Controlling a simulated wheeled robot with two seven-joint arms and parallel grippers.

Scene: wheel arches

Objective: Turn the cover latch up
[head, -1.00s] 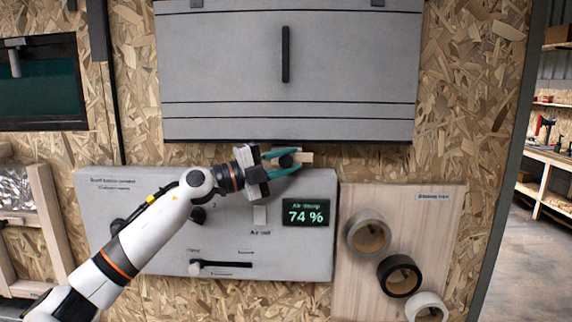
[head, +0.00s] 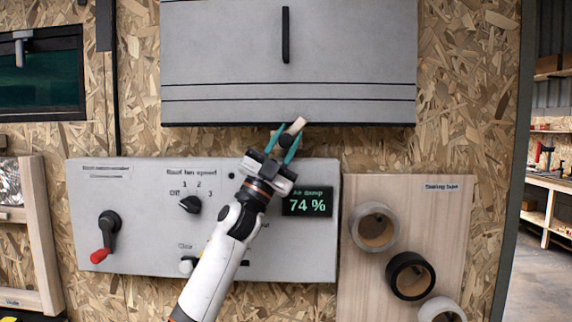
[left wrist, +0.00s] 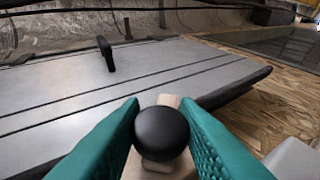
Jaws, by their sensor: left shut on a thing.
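The cover latch is a small pale wooden bar (head: 298,125) with a round black knob (left wrist: 163,132), just under the lower edge of the grey cover (head: 300,107). The bar is tilted, its upper end pointing up and slightly right, over the cover's lower edge in the head view. My left gripper (head: 283,144) comes from below, its teal fingers shut on the latch. In the left wrist view, the fingers lie on both sides of the knob, with the wooden bar (left wrist: 168,101) showing behind and below it. My right gripper is not in view.
Below is a grey control panel (head: 140,255) with a red-tipped lever (head: 108,230), a dial (head: 190,204) and a 74 % display (head: 307,202). Tape rolls (head: 408,276) hang on a wooden board (head: 430,215) at right. The cover carries a black upright handle (head: 286,35).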

